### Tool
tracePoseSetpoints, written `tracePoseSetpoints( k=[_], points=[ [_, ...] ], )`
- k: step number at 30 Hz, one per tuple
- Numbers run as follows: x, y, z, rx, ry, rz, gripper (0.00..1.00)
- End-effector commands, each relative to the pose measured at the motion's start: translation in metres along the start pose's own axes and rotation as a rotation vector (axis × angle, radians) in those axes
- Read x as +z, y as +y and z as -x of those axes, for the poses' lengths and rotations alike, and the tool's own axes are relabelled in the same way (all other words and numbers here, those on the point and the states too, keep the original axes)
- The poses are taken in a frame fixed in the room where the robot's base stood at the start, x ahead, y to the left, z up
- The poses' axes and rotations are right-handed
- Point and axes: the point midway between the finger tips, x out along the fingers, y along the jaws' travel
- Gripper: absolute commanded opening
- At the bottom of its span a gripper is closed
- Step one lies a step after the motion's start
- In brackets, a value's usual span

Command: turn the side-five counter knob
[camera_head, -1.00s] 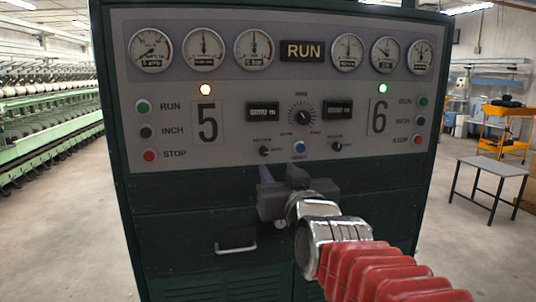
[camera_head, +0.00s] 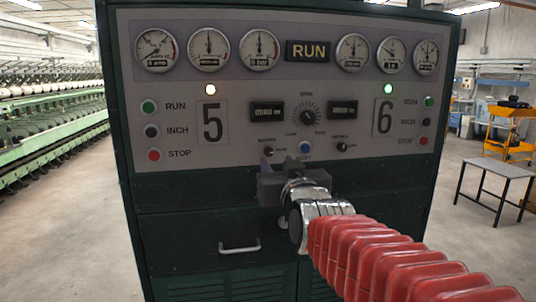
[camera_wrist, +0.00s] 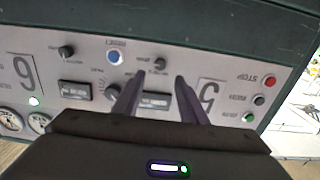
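The side-five counter knob (camera_head: 268,151) is a small dark knob on the grey panel, below the left counter display and right of the large 5. In the wrist view, where the panel appears upside down, the knob (camera_wrist: 160,63) shows between and just beyond the fingertips. My gripper (camera_head: 279,164) is in front of the panel, just below and right of the knob in the head view. Its two dark fingers are apart and empty in the wrist view (camera_wrist: 160,78). I cannot tell the exact gap between fingertips and panel.
A blue reset button (camera_head: 305,148) and a matching side-six knob (camera_head: 342,147) sit to the right. A larger speed dial (camera_head: 307,114) is above, between two counter displays. A drawer handle (camera_head: 239,247) juts out below. A small table (camera_head: 497,170) stands at right.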

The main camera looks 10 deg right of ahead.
Motion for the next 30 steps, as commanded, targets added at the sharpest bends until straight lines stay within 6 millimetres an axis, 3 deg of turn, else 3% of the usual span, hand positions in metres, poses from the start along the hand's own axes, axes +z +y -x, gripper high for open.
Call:
tracePoseSetpoints(
  k=[21,30],
  points=[
    [0.001,0.000,-0.076,-0.001,-0.001,0.000,0.38],
    [0.000,0.000,-0.090,-0.001,0.000,0.000,0.38]
  ],
)
